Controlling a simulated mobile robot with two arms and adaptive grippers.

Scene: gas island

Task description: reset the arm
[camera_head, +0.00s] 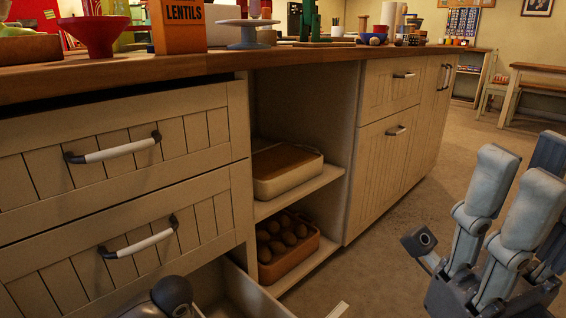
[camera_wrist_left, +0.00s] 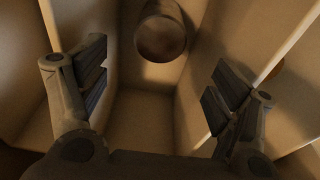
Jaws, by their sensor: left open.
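My left gripper (camera_wrist_left: 160,88) is open in the left wrist view, its two padded fingers wide apart with nothing between them. It faces into a pale, box-like space with upright walls; a round, cylinder-like object (camera_wrist_left: 162,38) is beyond the fingers. In the head view, a dark rounded part of my left arm shows at the bottom left, by an open lower drawer (camera_head: 248,290); the fingers are hidden there. My right gripper (camera_head: 490,215) is at the right edge of the head view, over the floor, its grey links pointing up. Its fingertips are not clear.
A cream counter has two shut drawers (camera_head: 115,150) at left. Open shelves hold a lidded box (camera_head: 287,172) and a brown crate of round items (camera_head: 290,262). A red funnel-shaped bowl (camera_head: 95,35) and a lentils box (camera_head: 180,25) stand on top.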

